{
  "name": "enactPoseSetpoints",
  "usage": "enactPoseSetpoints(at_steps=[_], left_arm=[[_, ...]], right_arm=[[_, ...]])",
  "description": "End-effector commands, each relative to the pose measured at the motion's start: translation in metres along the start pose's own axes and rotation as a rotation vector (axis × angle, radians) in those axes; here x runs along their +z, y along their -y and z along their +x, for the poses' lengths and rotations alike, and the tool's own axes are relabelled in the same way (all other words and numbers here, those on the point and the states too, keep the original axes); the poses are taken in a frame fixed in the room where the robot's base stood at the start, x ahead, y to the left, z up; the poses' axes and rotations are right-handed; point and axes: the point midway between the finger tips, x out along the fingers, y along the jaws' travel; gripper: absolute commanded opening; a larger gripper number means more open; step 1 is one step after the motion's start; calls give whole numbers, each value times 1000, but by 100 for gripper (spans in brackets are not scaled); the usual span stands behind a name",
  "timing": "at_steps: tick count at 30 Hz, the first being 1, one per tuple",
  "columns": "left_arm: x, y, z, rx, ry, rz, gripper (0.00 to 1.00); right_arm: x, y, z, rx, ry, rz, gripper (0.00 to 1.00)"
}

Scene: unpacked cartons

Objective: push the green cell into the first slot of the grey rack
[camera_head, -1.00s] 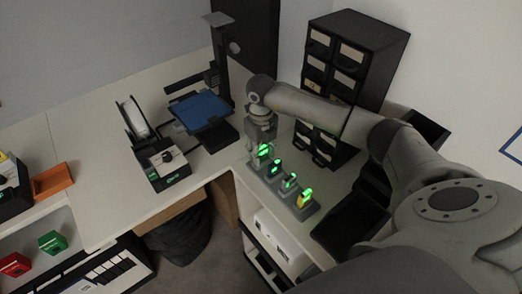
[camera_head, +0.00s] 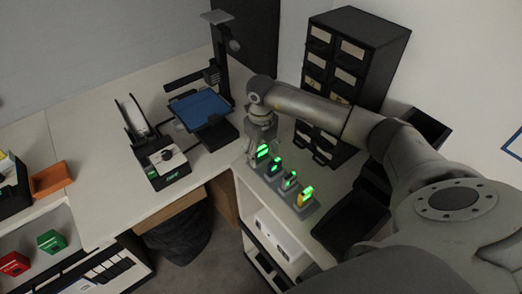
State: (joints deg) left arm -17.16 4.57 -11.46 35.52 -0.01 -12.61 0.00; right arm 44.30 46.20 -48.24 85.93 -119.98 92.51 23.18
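The grey rack (camera_head: 288,195) sits on the white counter at the middle right, with several lit slots in a row. A green cell (camera_head: 263,150) stands in the rack's far-left end slot; I cannot tell how deep it sits. My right gripper (camera_head: 260,142) points down at that end, touching or just above the green cell. Its fingers are small and dark here, so I cannot tell whether they are open or shut. A yellow and green cell (camera_head: 305,197) stands in the near end slot. My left gripper is not in view.
A black drawer cabinet (camera_head: 370,35) stands behind my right arm. A black tray (camera_head: 350,222) lies right of the rack. A label printer (camera_head: 165,165) and a blue-topped stand (camera_head: 200,108) are to the left. Red and green boxes (camera_head: 52,241) lie at lower left.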

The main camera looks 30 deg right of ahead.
Motion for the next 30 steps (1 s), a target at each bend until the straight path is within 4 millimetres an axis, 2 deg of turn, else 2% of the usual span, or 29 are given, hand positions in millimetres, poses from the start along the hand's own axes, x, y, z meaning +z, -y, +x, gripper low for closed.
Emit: enactPoseSetpoints(at_steps=[8,11,21,25,30], left_arm=[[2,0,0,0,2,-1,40],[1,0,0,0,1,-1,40],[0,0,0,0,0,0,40],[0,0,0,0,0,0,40],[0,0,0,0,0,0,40]], right_arm=[[1,0,-6,0,2,0,64],[1,1,-20,-1,4,1,64],[1,0,-91,0,5,-1,64],[1,0,-109,0,3,0,64],[0,0,-119,0,1,0,64]])
